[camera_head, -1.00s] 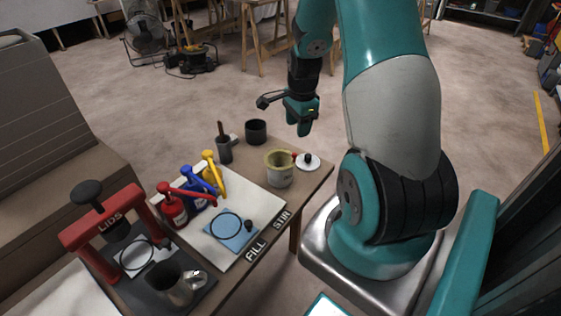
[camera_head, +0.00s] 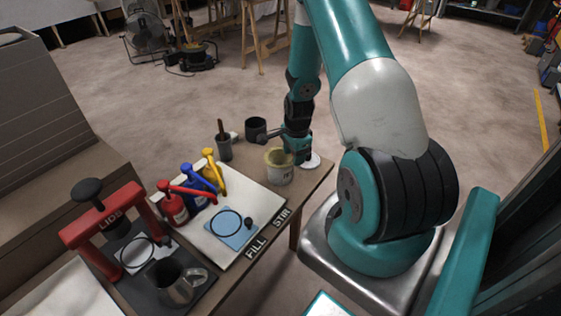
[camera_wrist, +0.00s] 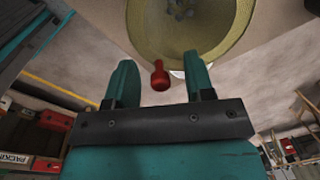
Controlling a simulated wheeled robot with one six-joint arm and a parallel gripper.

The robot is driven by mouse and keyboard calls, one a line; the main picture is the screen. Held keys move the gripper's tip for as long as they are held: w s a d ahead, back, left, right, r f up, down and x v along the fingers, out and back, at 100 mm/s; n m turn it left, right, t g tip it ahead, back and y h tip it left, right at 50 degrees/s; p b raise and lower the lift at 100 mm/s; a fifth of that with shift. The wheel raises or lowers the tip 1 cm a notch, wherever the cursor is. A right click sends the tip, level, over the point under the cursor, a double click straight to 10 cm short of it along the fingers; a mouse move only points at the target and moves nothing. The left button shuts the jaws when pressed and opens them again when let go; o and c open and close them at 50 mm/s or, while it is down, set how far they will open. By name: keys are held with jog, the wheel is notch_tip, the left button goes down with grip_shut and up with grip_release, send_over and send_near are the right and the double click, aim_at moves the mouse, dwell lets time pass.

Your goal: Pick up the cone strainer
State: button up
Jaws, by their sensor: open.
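The cone strainer (camera_head: 274,158) shows as a yellowish rim on top of a pale pot (camera_head: 280,175) near the right end of the bench. In the wrist view, a large yellowish mesh bowl, which looks like the strainer (camera_wrist: 236,30), fills the top. A short red handle (camera_wrist: 160,76) shows at its near side, between my fingers. My gripper (camera_head: 301,161) is low, just right of the pot. Its two teal fingers (camera_wrist: 158,62) are open on either side of the red handle. Whether they touch it cannot be told.
A white disc (camera_head: 311,161) lies right of the pot, partly behind my gripper. A dark cup (camera_head: 256,129) and a grey cup with a stick (camera_head: 224,148) stand behind. Red, blue and yellow pump bottles (camera_head: 173,208) stand on a white board to the left, beside the red press (camera_head: 100,232).

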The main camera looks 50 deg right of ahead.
grip_shut()
jog(key=shift+r, duration=0.15)
notch_tip(320, 180, up, 26)
jog(key=p, duration=0.6)
dwell(0.5)
